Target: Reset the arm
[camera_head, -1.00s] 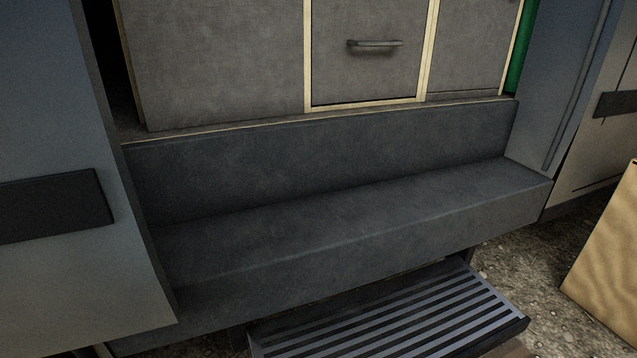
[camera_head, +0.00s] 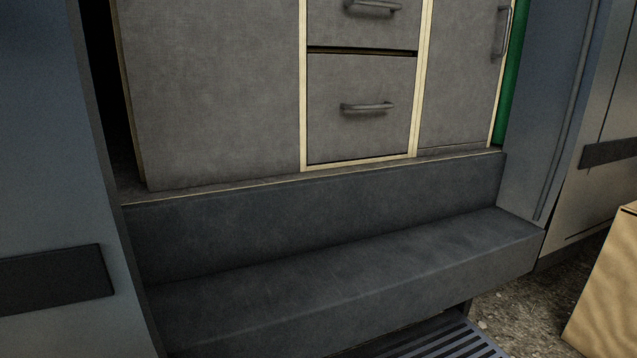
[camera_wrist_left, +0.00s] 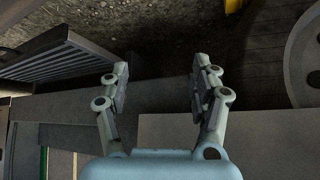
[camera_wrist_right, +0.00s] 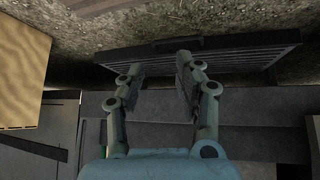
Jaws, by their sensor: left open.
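Neither arm shows in the head view. My left gripper (camera_wrist_left: 160,85) shows in the left wrist view with its two fingers wide apart and nothing between them. Dark ground and the edge of a grey surface lie beyond it. My right gripper (camera_wrist_right: 157,82) shows in the right wrist view with its fingers apart and nothing between them. The slatted step (camera_wrist_right: 225,58) lies behind its fingertips in that view. I cannot tell the distance from either gripper to the surfaces.
The head view shows grey drawers (camera_head: 360,115), a dark van ledge (camera_head: 350,280) and the slatted step (camera_head: 440,340) below. Van doors stand at left (camera_head: 50,210) and right (camera_head: 610,110). A wooden box (camera_head: 610,290) is at lower right. A round grey object (camera_wrist_left: 303,60) shows in the left wrist view.

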